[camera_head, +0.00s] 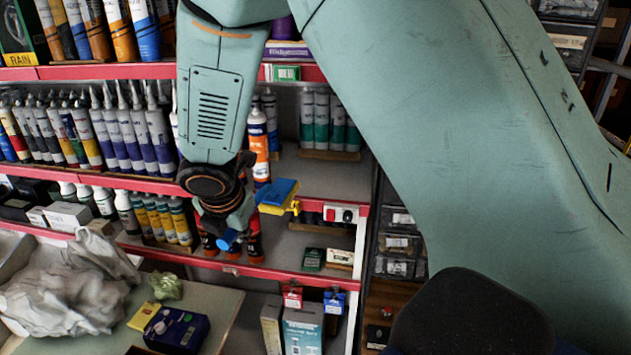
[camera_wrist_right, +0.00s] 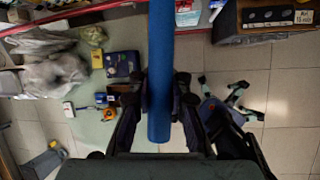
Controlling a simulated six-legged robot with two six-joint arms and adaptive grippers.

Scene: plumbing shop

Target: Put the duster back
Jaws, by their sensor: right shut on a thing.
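My right gripper (camera_head: 236,222) hangs in front of the red-edged shelves in the head view. In the right wrist view, its dark fingers (camera_wrist_right: 158,88) stand on both sides of a long blue rod, the duster's handle (camera_wrist_right: 160,50), and are shut on it. The handle runs out of the top of that view, so the duster's head is not seen there. In the head view a short blue end of the handle (camera_head: 228,240) shows below the gripper. A blue and yellow piece (camera_head: 280,194) is just right of the gripper; I cannot tell what it belongs to. My left gripper is not in view.
Shelves hold rows of cartridges (camera_head: 120,130) on the left and grey-green tubes (camera_head: 320,120) behind. A bench (camera_head: 215,310) at lower left carries crumpled cloth (camera_head: 70,285) and a dark blue box (camera_head: 176,330). The middle shelf has bare room (camera_head: 325,180) right of the gripper.

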